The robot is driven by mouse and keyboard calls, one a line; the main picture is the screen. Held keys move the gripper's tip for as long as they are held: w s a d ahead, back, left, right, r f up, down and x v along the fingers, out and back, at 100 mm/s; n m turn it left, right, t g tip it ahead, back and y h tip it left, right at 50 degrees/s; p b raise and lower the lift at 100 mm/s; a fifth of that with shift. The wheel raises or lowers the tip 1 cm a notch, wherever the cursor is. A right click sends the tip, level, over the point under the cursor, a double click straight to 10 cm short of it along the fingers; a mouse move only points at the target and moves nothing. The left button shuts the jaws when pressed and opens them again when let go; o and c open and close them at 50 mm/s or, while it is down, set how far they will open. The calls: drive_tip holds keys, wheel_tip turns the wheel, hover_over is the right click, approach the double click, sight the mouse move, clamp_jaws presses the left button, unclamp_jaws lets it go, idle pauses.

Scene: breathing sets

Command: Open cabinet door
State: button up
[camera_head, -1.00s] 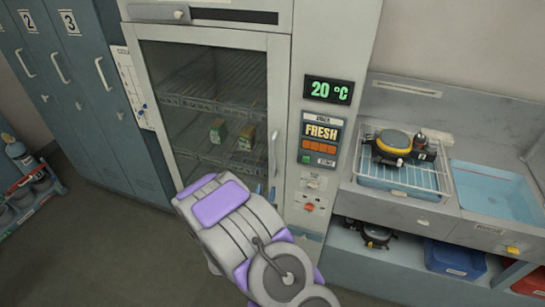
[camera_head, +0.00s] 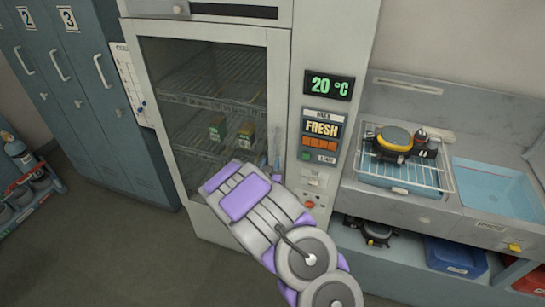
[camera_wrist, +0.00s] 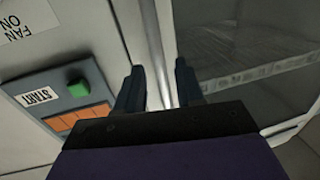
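The cabinet door (camera_head: 279,80) is a glass door in a pale frame, shut in the head view. Wire shelves show behind its glass. Its pale upright handle (camera_head: 277,143) is on the right side of the frame. My gripper (camera_head: 271,164) is at the handle's lower part, and my arm hides the door's lower right. In the wrist view my gripper (camera_wrist: 158,82) has its two dark fingers apart, with a pale bar (camera_wrist: 154,45), seemingly the handle, between or just beyond them. I cannot tell whether the fingers touch it.
A control panel (camera_head: 321,131) with a green button and a temperature display (camera_head: 328,86) are right of the door. Blue-grey lockers (camera_head: 85,90) stand at left. A sink counter (camera_head: 440,205) is at right. The floor (camera_head: 130,250) in front is clear.

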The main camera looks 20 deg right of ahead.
sight(273, 157)
drive_tip(key=shift+x, duration=2.2)
clamp_jaws()
